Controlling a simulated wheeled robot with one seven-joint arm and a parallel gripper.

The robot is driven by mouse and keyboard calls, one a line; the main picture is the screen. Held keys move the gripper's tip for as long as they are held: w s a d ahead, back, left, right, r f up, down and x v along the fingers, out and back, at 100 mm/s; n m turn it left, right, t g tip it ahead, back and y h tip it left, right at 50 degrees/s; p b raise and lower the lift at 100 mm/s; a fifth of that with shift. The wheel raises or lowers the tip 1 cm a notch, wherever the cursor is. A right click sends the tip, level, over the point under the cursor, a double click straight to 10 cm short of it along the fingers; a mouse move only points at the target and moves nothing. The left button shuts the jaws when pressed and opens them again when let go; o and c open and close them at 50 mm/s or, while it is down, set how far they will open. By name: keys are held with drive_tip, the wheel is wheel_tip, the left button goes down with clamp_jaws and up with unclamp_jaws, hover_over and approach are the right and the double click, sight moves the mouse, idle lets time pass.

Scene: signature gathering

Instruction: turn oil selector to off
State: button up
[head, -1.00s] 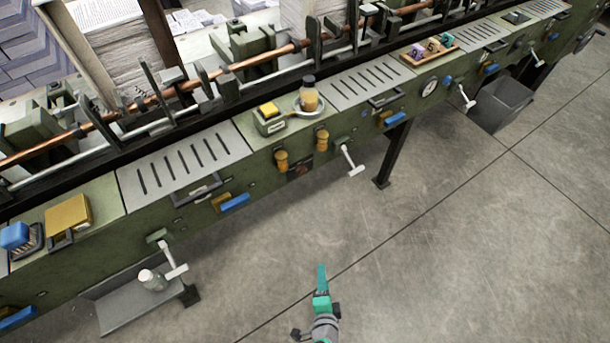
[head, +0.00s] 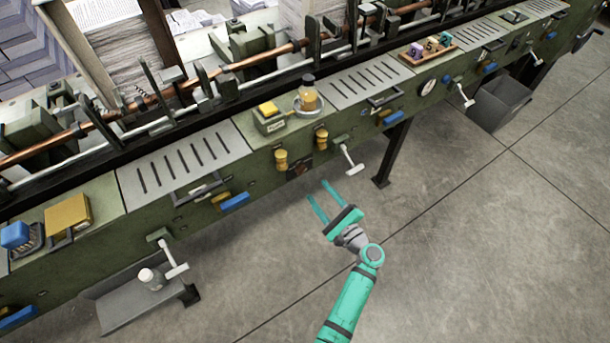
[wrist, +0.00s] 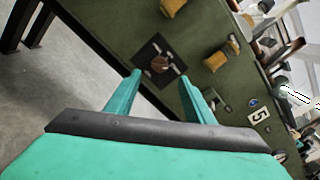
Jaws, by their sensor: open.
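The likely oil selector (wrist: 160,63) is a small brown knob on a dark square plate with light marks, on the green machine's front panel. Its markings are too small to read. In the head view the selector (head: 299,168) is a dark patch below the yellow handles. My gripper (head: 318,190) is open and empty, just in front of the panel and near the selector. In the wrist view the two teal fingers of my gripper (wrist: 161,79) point at the panel, with the knob between and beyond their tips. I see no contact.
Two yellow handles (head: 281,160) (head: 321,139) sit above the selector. A white-handled lever (head: 348,157) sticks out to the right. A black table leg (head: 390,152) stands further right. A bottle (head: 308,93) stands on top. The floor in front is clear.

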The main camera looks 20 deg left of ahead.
sight(303, 172)
drive_tip(key=x, duration=0.9)
drive_tip(key=shift+w+a, duration=0.2)
drive_tip(key=shift+c, duration=0.5)
drive_tip(key=c, duration=0.9)
